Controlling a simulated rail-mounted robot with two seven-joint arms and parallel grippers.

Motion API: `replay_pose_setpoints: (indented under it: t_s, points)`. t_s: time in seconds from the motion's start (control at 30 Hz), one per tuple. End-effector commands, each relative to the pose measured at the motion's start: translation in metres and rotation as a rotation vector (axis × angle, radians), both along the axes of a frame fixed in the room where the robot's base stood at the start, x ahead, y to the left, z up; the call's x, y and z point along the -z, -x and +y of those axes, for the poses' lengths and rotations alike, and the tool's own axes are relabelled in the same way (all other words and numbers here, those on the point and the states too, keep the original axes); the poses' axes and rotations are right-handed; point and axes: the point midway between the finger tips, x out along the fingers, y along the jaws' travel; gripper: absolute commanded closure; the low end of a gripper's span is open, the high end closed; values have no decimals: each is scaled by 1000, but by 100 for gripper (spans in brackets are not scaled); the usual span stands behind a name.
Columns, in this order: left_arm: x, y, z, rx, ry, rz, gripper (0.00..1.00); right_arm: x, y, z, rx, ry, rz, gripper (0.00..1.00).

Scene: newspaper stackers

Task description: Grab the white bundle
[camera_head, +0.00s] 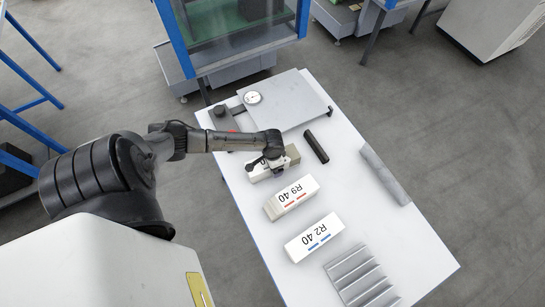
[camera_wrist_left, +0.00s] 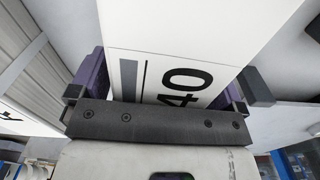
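The white bundle (camera_head: 292,154) with grey marks lies at the upper middle of the white table (camera_head: 385,262) in the head view. My left gripper (camera_head: 273,160) is over it from above and covers part of its top. In the left wrist view the bundle (camera_wrist_left: 180,30) shows a black "40" and dark bars. It fills the space between the two dark purple fingers of the gripper (camera_wrist_left: 160,95), which appear to touch its sides. Whether it is clear of the table cannot be told. My right gripper is not in view.
A red-marked R9 40 bundle (camera_head: 291,198) and a blue-marked R2 40 bundle (camera_head: 314,237) lie nearer. A black bar (camera_head: 316,147), a grey cylinder (camera_head: 385,175), a ribbed grey tray (camera_head: 360,277) and a scale-like plate (camera_head: 290,98) with a dial surround them.

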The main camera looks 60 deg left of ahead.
Motion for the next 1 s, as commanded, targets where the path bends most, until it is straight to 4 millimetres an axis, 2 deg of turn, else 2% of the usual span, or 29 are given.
replay_pose_setpoints:
  t_s: [0.07, 0.83, 1.0]
  points:
    - [0, 0, 0, 0, 0, 0, 12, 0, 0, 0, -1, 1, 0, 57]
    - [0, 0, 0, 0, 0, 1, 86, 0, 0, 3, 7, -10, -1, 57]
    - [-2, -1, 0, 0, 0, -3, 88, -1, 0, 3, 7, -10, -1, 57]
